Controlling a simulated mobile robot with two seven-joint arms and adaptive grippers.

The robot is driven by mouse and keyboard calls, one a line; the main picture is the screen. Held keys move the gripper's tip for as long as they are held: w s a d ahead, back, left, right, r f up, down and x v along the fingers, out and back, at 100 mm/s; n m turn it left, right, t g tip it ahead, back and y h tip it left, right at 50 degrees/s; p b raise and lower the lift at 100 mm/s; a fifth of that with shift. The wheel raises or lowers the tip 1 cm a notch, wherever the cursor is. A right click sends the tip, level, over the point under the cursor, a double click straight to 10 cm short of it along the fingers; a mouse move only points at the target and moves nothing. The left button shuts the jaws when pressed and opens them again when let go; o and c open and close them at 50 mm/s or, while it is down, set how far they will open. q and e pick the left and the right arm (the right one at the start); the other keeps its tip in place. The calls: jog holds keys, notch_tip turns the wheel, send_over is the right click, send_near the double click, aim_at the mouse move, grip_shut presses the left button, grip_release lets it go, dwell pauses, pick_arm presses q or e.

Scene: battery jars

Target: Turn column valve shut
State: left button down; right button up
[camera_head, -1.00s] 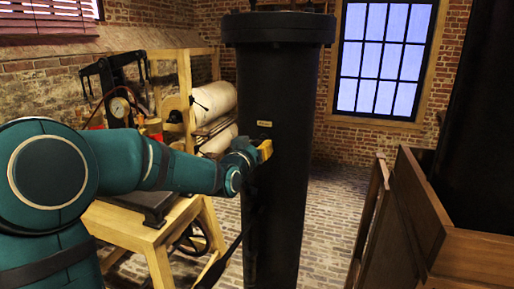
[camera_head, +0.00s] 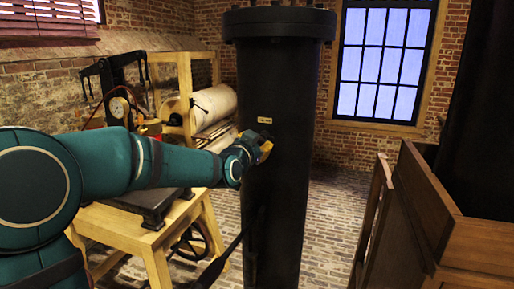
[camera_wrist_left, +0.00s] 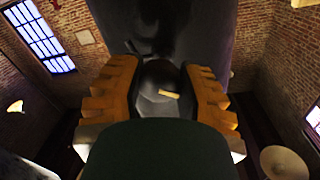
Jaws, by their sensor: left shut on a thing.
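The tall black column (camera_head: 285,90) stands upright in the middle of the head view, with a wide bolted flange at its top. A small pale label (camera_head: 264,120) is on its front. My left gripper (camera_head: 266,148) is at the column's side just below the label. In the left wrist view, its yellow ridged fingers (camera_wrist_left: 159,88) are shut on a dark rounded valve knob (camera_wrist_left: 160,76) with a pale yellow mark. In the head view, the knob is hidden by the gripper. My right gripper is not in view.
A wooden bench (camera_head: 150,232) with a press and a gauge (camera_head: 118,106) stands left of the column, with pale rolls (camera_head: 213,105) behind. A wooden cabinet (camera_head: 410,215) stands at the right. Brick floor (camera_head: 328,225) lies free between the column and cabinet.

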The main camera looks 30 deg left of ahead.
pick_arm(q)
jog(key=shift+m, duration=0.9)
jog(key=m+p, duration=0.1)
jog(key=m, duration=0.1)
jog(key=shift+m+g, duration=0.3)
jog(key=m+p, duration=0.2)
jog(key=m, duration=0.2)
jog(key=shift+r+y+p, duration=0.1)
jog(key=shift+y+p, duration=0.2)
jog(key=shift+p, duration=0.1)
jog(key=shift+m+y+p, duration=0.3)
jog(key=shift+m+p, duration=0.5)
jog(key=shift+m, duration=0.5)
jog(key=c, duration=0.5)
grip_release()
jog(key=shift+a, duration=0.1)
